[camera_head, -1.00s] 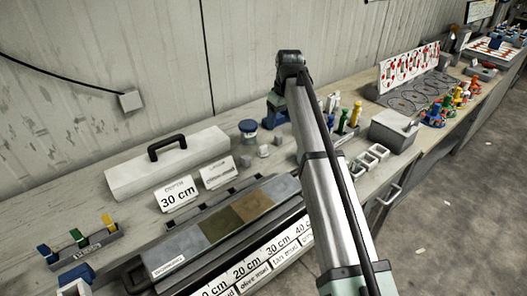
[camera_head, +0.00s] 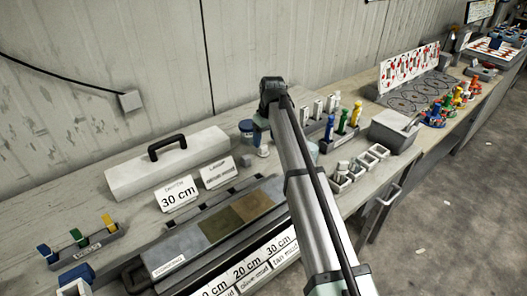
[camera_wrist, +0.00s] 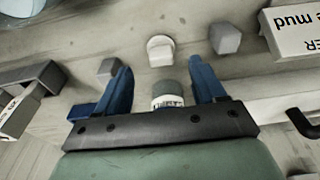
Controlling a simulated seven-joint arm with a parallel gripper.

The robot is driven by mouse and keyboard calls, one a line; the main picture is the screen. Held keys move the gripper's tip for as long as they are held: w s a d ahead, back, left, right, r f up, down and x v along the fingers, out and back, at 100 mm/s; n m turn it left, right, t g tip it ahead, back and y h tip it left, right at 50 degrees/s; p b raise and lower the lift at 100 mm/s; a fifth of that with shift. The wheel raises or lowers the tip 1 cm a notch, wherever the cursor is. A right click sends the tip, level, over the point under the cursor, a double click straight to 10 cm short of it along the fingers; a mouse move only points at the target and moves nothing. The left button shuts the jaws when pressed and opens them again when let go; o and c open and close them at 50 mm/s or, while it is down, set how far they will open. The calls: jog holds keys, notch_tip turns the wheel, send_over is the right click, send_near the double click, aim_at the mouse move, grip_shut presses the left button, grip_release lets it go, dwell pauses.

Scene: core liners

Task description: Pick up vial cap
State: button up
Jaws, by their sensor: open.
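A small whitish, round-topped piece (camera_wrist: 160,50), which looks like the vial cap, lies on the bench ahead of my gripper (camera_wrist: 160,65) in the wrist view. It sits roughly centred between the lines of the two blue fingers. The fingers are apart with nothing gripped. In the head view the same piece (camera_head: 263,151) seems to stand just left of my arm, which hides most of the gripper. A jar with a grey-blue lid and white label (camera_wrist: 168,95) shows between the fingers near the palm; contact cannot be told.
Grey cubes (camera_wrist: 108,70) (camera_wrist: 226,38) lie on either side of the whitish piece. A white case with black handle (camera_head: 170,165) and sign cards (camera_head: 177,193) stand left. A rack of coloured pieces (camera_head: 343,125) and small open boxes (camera_head: 360,165) lie right of my arm.

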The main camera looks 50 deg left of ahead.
aim_at(264, 146)
jog(key=shift+a+f, duration=0.2)
jog(key=shift+f, duration=0.65)
jog(key=shift+a+f, duration=0.15)
jog(key=shift+f, duration=0.7)
jog(key=shift+a+f, duration=0.2)
jog(key=shift+f, duration=0.65)
jog(key=shift+c, duration=0.4)
jog(key=c, duration=1.1)
